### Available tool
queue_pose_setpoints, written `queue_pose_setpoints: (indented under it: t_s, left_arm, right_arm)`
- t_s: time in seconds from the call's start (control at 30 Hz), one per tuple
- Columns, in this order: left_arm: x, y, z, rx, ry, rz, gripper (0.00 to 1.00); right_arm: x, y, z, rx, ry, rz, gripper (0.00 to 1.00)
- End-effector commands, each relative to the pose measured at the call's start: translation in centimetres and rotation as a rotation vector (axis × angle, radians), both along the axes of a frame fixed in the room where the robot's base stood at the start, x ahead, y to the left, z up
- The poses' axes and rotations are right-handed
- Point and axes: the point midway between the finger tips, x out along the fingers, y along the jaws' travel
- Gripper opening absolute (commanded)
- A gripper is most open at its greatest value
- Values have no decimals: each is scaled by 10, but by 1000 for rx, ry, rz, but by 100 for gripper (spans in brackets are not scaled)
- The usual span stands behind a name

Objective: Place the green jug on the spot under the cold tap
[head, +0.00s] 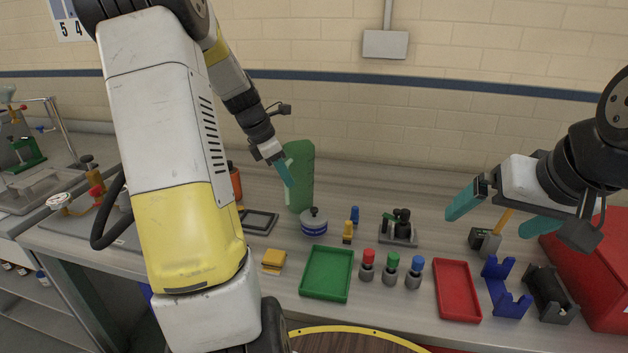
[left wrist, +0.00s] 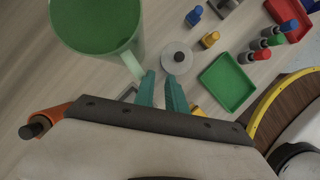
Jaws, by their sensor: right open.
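The green jug (head: 301,170) stands upright on the counter near the back wall. In the left wrist view its open top (left wrist: 98,20) fills the upper left, and its pale handle (left wrist: 132,66) reaches down to my fingers. My left gripper (head: 284,168) is at the jug's side; its fingers (left wrist: 160,82) have a small gap, and I cannot tell whether they grip the handle. My right gripper (head: 500,212) is open and empty above the counter's right side.
A sink (head: 38,188) lies at the left. A lidded pot (head: 314,222) stands just before the jug. A green tray (head: 326,274), a red tray (head: 457,290), several colour-topped pegs and a blue holder (head: 506,288) crowd the front. A red box (head: 592,270) is at the right.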

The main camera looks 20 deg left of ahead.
Motion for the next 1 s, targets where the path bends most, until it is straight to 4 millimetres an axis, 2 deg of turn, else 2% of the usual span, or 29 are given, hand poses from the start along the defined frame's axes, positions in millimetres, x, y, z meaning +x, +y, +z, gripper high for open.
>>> queue_pose_setpoints:
  t_s: [0.03, 0.1, 0.3, 0.6, 0.7, 0.73, 1.0]
  left_arm:
    - [-5, -4, -18, -10, 27, -5, 23]
    - [-7, -5, -30, -12, 31, -6, 23]
    - [-1, -10, -54, -8, 25, -7, 23]
    - [2, -12, -57, -6, 20, -6, 23]
    - [2, -12, -57, -7, 19, -6, 3]
    - [2, -12, -57, -7, 19, -6, 0]
    - [2, -11, -56, -6, 18, -5, 0]
  right_arm:
    - [0, 0, 0, 0, 0, 0, 100]
    - [0, 0, 0, 0, 0, 0, 100]
    - [0, 0, 0, 0, 0, 0, 100]
    - [0, 0, 0, 0, 0, 0, 100]
    - [0, 0, 0, 0, 0, 0, 100]
    - [0, 0, 0, 0, 0, 0, 100]
    - [0, 0, 0, 0, 0, 0, 100]
